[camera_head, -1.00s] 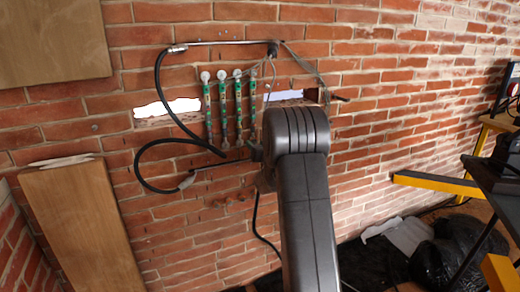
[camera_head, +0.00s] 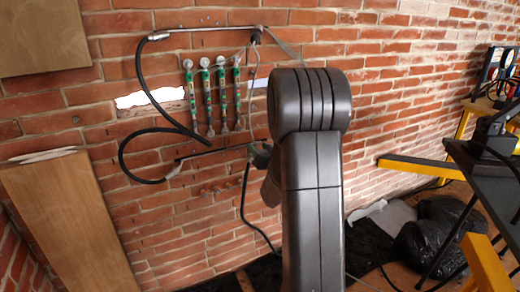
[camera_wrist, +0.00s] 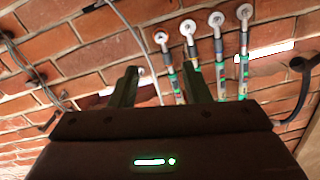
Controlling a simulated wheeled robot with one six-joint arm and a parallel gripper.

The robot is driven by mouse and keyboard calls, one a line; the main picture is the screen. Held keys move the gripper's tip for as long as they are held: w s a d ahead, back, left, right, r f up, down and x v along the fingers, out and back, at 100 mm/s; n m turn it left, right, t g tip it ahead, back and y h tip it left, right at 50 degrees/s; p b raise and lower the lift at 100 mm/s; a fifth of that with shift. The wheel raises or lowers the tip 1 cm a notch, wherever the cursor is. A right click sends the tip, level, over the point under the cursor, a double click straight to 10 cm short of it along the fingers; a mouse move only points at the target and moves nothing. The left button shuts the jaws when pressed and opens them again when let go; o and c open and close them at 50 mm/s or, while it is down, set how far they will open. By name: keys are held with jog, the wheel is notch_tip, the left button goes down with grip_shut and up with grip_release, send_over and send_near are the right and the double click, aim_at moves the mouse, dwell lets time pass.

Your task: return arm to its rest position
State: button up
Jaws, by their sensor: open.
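My arm rises in the lower middle of the head view, and its dark links hide part of the wall behind. My gripper (camera_wrist: 160,84) shows in the wrist view with its two dark fingers apart and nothing between them. It points at the brick wall (camera_wrist: 95,30). Several green and silver gauges (camera_head: 205,95) hang in a row on the wall, and they also show beyond the fingers in the wrist view (camera_wrist: 220,60). In the head view the gripper's fingertips are hidden behind the arm.
Black hoses (camera_head: 140,90) and a metal bar (camera_head: 215,30) are fixed around the gauges. Wooden boards (camera_head: 75,225) stand at the left. A black table (camera_head: 490,165), yellow beams (camera_head: 420,167) and a black bag (camera_head: 430,235) are at the right.

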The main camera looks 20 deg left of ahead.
aim_at(241, 131)
jog(key=shift+w+a, duration=0.1)
dwell(0.4)
jog(key=x, duration=1.3)
jog(key=shift+w+a+r, duration=0.1)
jog(key=shift+w+a, duration=0.05)
jog(key=shift+a, duration=0.15)
